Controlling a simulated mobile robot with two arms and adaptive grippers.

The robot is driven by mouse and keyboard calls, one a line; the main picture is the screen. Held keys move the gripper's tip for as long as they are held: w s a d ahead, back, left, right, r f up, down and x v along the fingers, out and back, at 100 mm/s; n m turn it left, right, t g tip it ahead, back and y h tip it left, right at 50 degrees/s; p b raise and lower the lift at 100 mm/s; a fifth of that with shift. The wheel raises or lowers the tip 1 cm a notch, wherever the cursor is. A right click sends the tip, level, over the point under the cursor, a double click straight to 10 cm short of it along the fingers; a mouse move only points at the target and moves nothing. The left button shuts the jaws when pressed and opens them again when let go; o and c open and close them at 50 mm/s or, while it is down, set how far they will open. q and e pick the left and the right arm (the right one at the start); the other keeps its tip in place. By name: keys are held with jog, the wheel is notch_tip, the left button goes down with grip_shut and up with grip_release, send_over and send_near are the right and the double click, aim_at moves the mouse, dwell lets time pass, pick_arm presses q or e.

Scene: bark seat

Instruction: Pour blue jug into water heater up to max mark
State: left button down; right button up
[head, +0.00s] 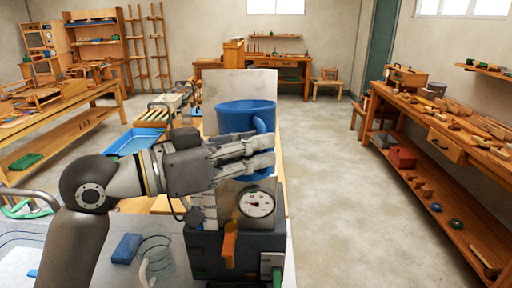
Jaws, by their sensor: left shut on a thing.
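The blue jug (245,113) is upright in the middle of the head view, above and behind the water heater. My left gripper (268,152) is shut on the jug at its handle side, and its fingers cover part of the jug. The water heater (232,248) stands below, with a dark base, a metal body, a round dial (256,203) and an orange lever (229,245). My gripper hides the heater's upper part, and no max mark can be made out. No liquid shows. My right gripper is not in view.
A pale upright panel (212,88) stands behind the jug. Workbenches line both sides, and the floor (335,190) to the right is clear.

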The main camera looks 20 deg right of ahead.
pick_arm(q)
jog(key=shift+w+r+n+p, duration=0.3)
jog(key=shift+r+n+p, duration=0.4)
jog(key=shift+p, duration=0.45)
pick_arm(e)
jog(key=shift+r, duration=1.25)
pick_arm(q)
jog(key=shift+r+n+p, duration=0.3)
jog(key=shift+r+p, duration=0.2)
jog(key=shift+p, duration=0.5)
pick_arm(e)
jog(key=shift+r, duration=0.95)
pick_arm(q)
jog(key=shift+r+p, duration=0.35)
jog(key=shift+p, duration=0.25)
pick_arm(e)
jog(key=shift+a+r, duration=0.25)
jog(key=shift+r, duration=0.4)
pick_arm(q)
jog(key=shift+w+r+n+p, duration=0.15)
jog(key=shift+r+n+p, duration=0.7)
jog(key=shift+p, duration=0.7)
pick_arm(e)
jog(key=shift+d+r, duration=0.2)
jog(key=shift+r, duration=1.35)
pick_arm(q)
jog(key=shift+r, duration=0.1)
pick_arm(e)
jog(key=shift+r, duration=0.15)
